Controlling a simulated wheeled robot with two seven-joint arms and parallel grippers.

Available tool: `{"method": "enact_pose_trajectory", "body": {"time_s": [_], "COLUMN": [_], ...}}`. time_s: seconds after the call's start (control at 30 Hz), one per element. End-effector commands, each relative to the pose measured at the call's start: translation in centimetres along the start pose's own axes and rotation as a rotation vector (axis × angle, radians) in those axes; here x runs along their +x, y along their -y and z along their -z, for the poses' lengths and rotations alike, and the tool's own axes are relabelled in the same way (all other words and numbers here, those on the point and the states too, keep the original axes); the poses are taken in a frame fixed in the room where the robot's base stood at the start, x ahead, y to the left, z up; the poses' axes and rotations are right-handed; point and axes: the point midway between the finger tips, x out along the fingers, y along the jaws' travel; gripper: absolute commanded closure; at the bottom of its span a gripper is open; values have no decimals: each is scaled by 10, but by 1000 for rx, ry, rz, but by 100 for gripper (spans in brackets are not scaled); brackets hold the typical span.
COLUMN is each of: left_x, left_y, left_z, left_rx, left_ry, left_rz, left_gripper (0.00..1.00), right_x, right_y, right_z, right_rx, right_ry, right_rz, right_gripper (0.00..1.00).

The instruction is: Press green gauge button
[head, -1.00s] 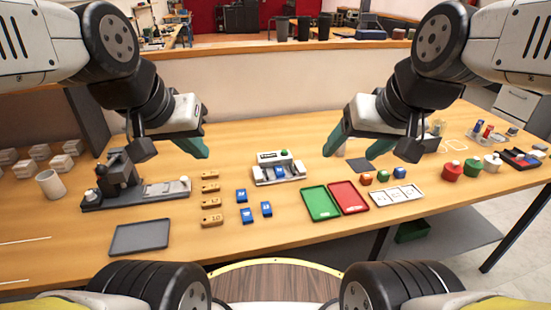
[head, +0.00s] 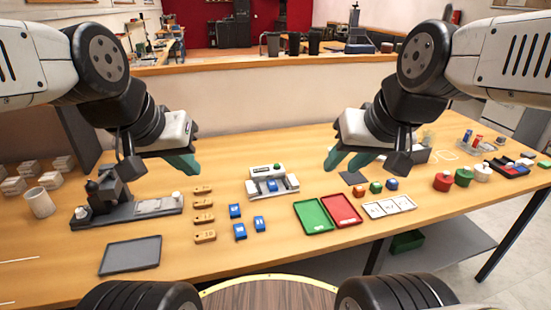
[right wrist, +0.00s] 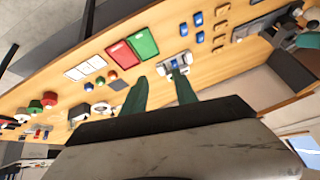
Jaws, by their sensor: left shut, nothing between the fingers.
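The gauge (head: 270,185) is a small white and grey device in the middle of the table, with a green button (head: 277,166) on top of its back housing. A blue block (head: 272,186) sits in its front part. The gauge also shows in the right wrist view (right wrist: 174,62), beyond the fingertips. My left gripper (head: 190,168) is shut and empty, above the table to the left of the gauge. My right gripper (head: 340,165) is open and empty, above the table to the right of the gauge. Its two green fingers stand apart in the right wrist view (right wrist: 160,88).
A green tray (head: 313,217) and a red tray (head: 341,209) lie right of the gauge. Several blue blocks (head: 240,231) and tan blocks (head: 204,219) lie to its left. A grey tray (head: 130,256) and a dark fixture (head: 105,200) stand further left.

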Motion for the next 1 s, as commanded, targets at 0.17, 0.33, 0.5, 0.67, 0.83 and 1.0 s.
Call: {"method": "enact_pose_trajectory", "body": {"time_s": [0.17, 0.33, 0.5, 0.67, 0.83, 1.0], "left_x": [0, 0, 0, 0, 0, 0], "left_y": [0, 0, 0, 0, 0, 0], "left_z": [0, 0, 0, 0, 0, 0], "left_rx": [0, 0, 0, 0, 0, 0], "left_ry": [0, 0, 0, 0, 0, 0], "left_rz": [0, 0, 0, 0, 0, 0], "left_gripper": [100, 100, 100, 100, 100, 100], "right_x": [0, 0, 0, 0, 0, 0], "right_y": [0, 0, 0, 0, 0, 0], "right_z": [0, 0, 0, 0, 0, 0], "right_rx": [0, 0, 0, 0, 0, 0], "right_ry": [0, 0, 0, 0, 0, 0], "right_rz": [0, 0, 0, 0, 0, 0], "right_gripper": [100, 100, 100, 100, 100, 100]}}
